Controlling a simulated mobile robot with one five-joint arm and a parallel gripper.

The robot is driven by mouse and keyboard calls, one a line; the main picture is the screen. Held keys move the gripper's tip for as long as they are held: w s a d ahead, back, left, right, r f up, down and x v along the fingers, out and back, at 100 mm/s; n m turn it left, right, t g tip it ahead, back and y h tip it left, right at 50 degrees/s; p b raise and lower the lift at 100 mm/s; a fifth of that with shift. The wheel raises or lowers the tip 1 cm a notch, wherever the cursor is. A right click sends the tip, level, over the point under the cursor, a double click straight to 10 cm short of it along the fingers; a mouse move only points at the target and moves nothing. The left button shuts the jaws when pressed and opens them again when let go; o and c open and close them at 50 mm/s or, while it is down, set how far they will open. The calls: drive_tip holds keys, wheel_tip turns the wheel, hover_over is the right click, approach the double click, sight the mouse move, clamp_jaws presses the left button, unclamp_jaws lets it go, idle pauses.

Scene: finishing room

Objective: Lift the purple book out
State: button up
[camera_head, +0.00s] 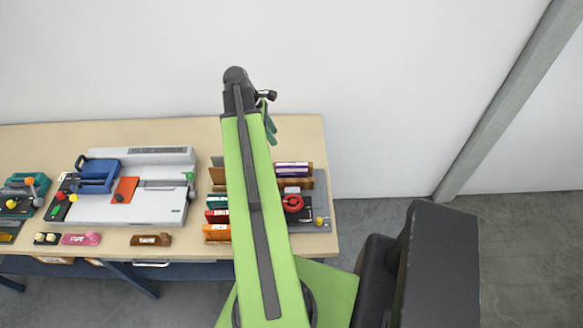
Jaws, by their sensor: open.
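A book with a purple and white edge (296,166) stands in the row of books on the table, just right of my arm. My arm covers its left part, so I cannot see its full length. My gripper (270,130) is above the back of the table, behind the row and a little left of the purple edge in the picture. It is open, with green fingers partly hidden by my arm, and I see nothing held in it.
Other books, including a red one (217,216), stand close in the same row. A red round part (292,203) sits on a grey base (321,190). The wall is close behind.

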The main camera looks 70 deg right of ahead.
drive_tip(key=b, duration=1.1)
hover_over(290, 164)
drive_tip(key=w, duration=0.2)
drive_tip(key=f, duration=1.1)
drive_tip(key=shift+a+f, duration=0.15)
drive_tip(key=shift+a, duration=0.15)
drive_tip(key=shift+s+f, duration=0.15)
drive_tip(key=b+x, duration=0.5)
drive_tip(key=shift+f+b, duration=0.3)
drive_tip(key=shift+b, duration=0.05)
clamp_jaws()
